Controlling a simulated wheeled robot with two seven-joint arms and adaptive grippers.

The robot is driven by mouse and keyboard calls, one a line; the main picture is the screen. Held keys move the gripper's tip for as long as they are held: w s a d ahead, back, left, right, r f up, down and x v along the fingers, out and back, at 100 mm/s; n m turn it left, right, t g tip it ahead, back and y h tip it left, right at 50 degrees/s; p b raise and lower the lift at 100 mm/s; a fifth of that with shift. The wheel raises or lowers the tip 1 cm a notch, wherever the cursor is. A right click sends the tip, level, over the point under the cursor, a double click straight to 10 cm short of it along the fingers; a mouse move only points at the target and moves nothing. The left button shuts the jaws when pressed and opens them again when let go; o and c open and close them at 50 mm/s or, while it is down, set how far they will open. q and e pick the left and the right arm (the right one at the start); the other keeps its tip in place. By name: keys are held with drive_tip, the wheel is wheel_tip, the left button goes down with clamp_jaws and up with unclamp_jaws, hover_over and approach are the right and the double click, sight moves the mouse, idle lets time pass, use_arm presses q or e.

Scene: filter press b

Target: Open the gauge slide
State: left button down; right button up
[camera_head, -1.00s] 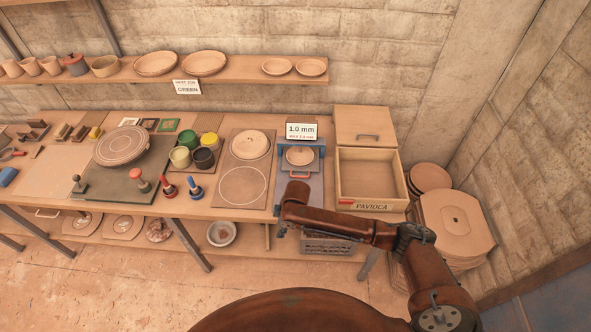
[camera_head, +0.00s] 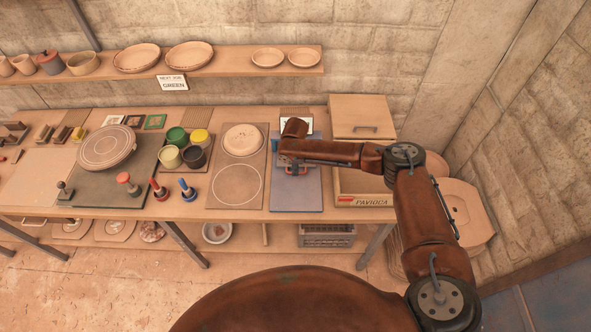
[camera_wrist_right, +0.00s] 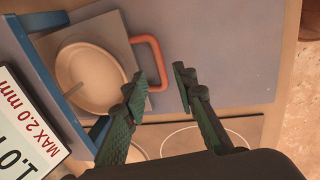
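The gauge (camera_head: 296,195) is a blue-grey bed on the bench with a blue frame (camera_wrist_right: 62,85) at its far end. Its grey slide (camera_wrist_right: 85,35) carries a pale round dish (camera_wrist_right: 92,75) and has an orange loop handle (camera_wrist_right: 157,60); the handle also shows just below my arm in the head view (camera_head: 297,171). In the wrist view my right gripper (camera_wrist_right: 161,78) is open, with the handle's outer bar between its fingertips in the picture; I cannot tell if they touch. My right arm hides the dish in the head view. My left gripper is not in view.
A white sign (camera_wrist_right: 25,130) reading MAX 2.0 mm stands by the frame. A wooden box marked PAVIOCA (camera_head: 365,201) is right of the gauge. A board with a white circle (camera_head: 236,186) lies to its left. The bed in front of the handle is clear.

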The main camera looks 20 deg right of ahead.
drive_tip(key=shift+w+f, duration=0.15)
drive_tip(key=shift+f, duration=1.25)
drive_tip(key=shift+w+d+f, duration=0.1)
drive_tip(key=shift+f, duration=0.1)
drive_tip(key=shift+c, duration=0.2)
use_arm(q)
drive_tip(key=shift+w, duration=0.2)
use_arm(e)
clamp_jaws()
